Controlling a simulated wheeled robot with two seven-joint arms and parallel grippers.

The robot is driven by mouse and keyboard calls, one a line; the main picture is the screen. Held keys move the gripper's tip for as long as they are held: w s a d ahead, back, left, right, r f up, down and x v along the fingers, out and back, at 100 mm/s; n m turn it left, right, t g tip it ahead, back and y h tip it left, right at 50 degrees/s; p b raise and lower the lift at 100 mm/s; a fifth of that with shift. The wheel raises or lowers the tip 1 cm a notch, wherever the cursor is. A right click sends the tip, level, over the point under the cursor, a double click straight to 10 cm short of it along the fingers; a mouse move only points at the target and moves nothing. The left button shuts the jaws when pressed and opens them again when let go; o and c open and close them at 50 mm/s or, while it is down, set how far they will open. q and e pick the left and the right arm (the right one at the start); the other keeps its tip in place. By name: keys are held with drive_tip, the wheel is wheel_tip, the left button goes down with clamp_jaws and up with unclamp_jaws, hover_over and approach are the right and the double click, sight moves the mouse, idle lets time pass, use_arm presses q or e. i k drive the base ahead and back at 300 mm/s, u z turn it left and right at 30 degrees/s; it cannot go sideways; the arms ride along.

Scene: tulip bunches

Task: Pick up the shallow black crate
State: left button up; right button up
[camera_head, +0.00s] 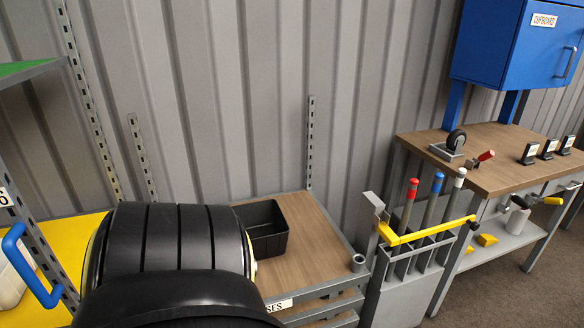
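The shallow black crate (270,245) is in the head view, left of the middle. It sits upright on a wood-topped shelf (315,240), close to the corrugated wall. Its left part is hidden behind a large black rounded part of my own arm in the foreground. I see no contents in the part of the crate that shows. Neither my left nor my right gripper is in view.
Right of the shelf stands a grey rack (400,285) with long-handled tools and a yellow bar (425,232). Further right is a workbench (490,165) under a blue cupboard (515,45). A yellow surface (55,245) and blue handle (28,265) are at left.

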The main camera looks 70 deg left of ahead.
sight(268, 229)
drive_tip(key=i, duration=0.75)
drive_tip(key=u, duration=2.6)
